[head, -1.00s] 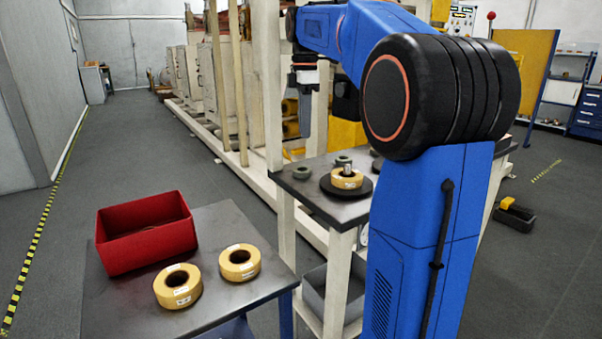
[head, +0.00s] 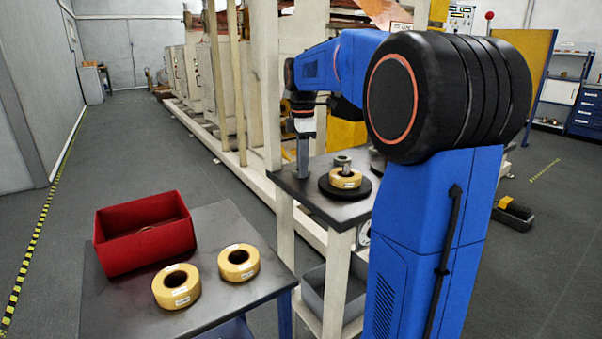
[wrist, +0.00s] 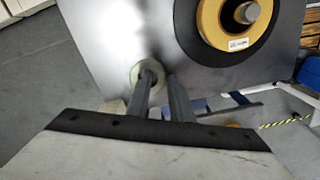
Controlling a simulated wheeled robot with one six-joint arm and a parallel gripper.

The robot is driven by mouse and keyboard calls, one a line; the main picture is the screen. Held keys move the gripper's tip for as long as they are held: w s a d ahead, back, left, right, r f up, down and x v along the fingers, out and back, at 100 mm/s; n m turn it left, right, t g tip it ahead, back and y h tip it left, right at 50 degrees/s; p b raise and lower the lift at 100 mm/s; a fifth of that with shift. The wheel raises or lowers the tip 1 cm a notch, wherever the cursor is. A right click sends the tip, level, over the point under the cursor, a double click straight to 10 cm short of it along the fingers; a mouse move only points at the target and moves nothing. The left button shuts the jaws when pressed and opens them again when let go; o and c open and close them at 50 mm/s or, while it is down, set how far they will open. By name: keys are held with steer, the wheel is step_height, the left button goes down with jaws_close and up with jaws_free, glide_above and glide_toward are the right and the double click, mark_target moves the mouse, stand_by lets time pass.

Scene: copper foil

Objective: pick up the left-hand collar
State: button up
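The left-hand collar (wrist: 137,77), a pale grey ring, lies flat on the dark bench top in the wrist view. My gripper (wrist: 161,73) is over it with its two fingers apart. The left finger's tip overlaps the middle of the ring, and the right finger's tip is just right of its rim. I cannot tell whether either finger touches it. In the head view my gripper (head: 302,172) points straight down at the bench's left end and hides the collar.
A yellow roll (head: 345,180) sits around a metal post on a black disc, right of my gripper; the roll also shows in the wrist view (wrist: 209,22). A nearer table carries a red bin (head: 125,247) and two yellow rolls (head: 176,287) (head: 239,263). A grey bin (head: 313,292) is below.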

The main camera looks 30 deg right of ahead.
steer(key=shift+f, duration=0.2)
jaws_close()
